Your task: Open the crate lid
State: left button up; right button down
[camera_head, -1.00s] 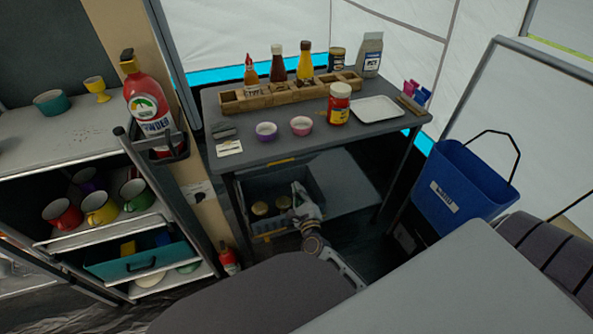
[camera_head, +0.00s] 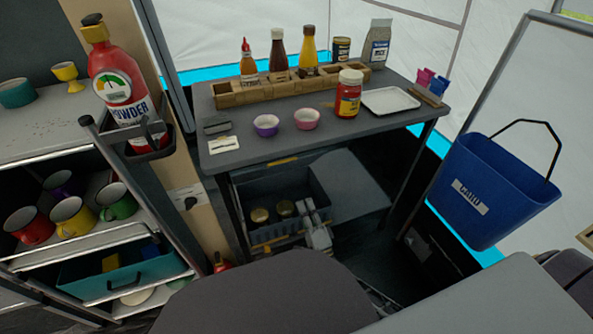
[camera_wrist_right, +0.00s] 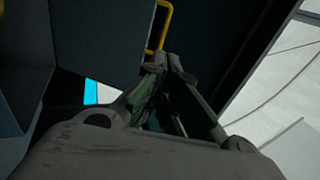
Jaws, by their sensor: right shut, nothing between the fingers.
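The dark blue-grey crate (camera_head: 257,188) stands under the table, with yellow parts on its rim and two gold-topped jars (camera_head: 272,212) inside. Its top is uncovered. A flat grey panel (camera_head: 352,185), which looks like the lid, extends to the right from the crate's right side. My right gripper (camera_head: 310,206) is at the crate's front right corner, pointing away from me. It also shows in the right wrist view (camera_wrist_right: 167,62), shut and empty, with a yellow bar (camera_wrist_right: 163,28) just beyond its fingertips. I cannot tell if they touch. My left gripper is out of view.
The table (camera_head: 330,136) above carries bottles, bowls and jars. One table leg (camera_head: 234,215) stands left of the crate, another (camera_head: 408,170) right of the panel. A blue bin (camera_head: 490,195) hangs at the right. A dark rounded surface (camera_head: 262,295) fills the near foreground.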

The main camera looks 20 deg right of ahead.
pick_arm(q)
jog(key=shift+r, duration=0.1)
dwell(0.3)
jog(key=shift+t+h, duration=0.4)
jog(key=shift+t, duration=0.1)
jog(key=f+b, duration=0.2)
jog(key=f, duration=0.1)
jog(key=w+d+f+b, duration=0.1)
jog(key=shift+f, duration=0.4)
pick_arm(e)
jog(key=x, duration=1.4)
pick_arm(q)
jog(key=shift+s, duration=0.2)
